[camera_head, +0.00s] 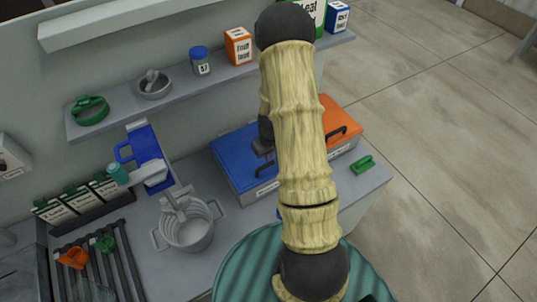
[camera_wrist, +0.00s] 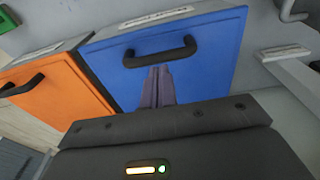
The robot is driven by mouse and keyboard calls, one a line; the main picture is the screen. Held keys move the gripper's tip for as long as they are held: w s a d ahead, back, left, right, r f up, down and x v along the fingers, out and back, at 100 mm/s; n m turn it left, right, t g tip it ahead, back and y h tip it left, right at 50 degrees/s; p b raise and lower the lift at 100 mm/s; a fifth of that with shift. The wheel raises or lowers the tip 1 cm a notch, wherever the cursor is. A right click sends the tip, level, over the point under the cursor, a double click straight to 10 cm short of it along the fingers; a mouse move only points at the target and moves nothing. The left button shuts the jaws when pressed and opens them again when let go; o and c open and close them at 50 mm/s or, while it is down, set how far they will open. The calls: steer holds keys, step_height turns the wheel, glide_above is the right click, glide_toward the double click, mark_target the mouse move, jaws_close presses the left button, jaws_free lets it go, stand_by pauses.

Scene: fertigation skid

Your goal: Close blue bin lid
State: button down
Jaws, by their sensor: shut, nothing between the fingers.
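The blue bin lid (camera_head: 236,152) lies flat or nearly flat on its grey bin (camera_head: 258,191) on the counter; I cannot tell whether a small gap is left. In the wrist view the blue lid (camera_wrist: 203,68) fills the upper middle, with its dark handle (camera_wrist: 160,51) across it. My gripper (camera_wrist: 158,72) is shut and empty, its fingertips over the lid beside the handle. I cannot tell whether they touch it. In the head view my gripper (camera_head: 264,146) is over the lid's right part, and my arm hides some of the bins.
An orange-lidded bin (camera_head: 341,119) stands right beside the blue one, its lid down. A green scoop (camera_head: 362,164) lies on the counter at right. A shelf (camera_head: 214,80) with containers runs behind.

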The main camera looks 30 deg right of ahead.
steer(key=shift+f, duration=0.15)
steer(key=f+b, duration=0.1)
steer(key=s+f+b, duration=0.1)
steer(key=b, duration=0.1)
steer(key=shift+f, duration=0.35)
steer(key=shift+s+a+f, duration=0.1)
steer(key=shift+s+f, duration=0.05)
steer(key=shift+s, duration=0.2)
steer(key=shift+r, duration=0.5)
step_height(320, 180, up, 4)
steer(key=p, duration=0.3)
step_height(320, 180, up, 10)
steer(key=b, duration=0.4)
glide_above(270, 165)
steer(key=s, duration=0.3)
steer(key=shift+a+f, duration=0.15)
steer(key=shift+f, duration=0.05)
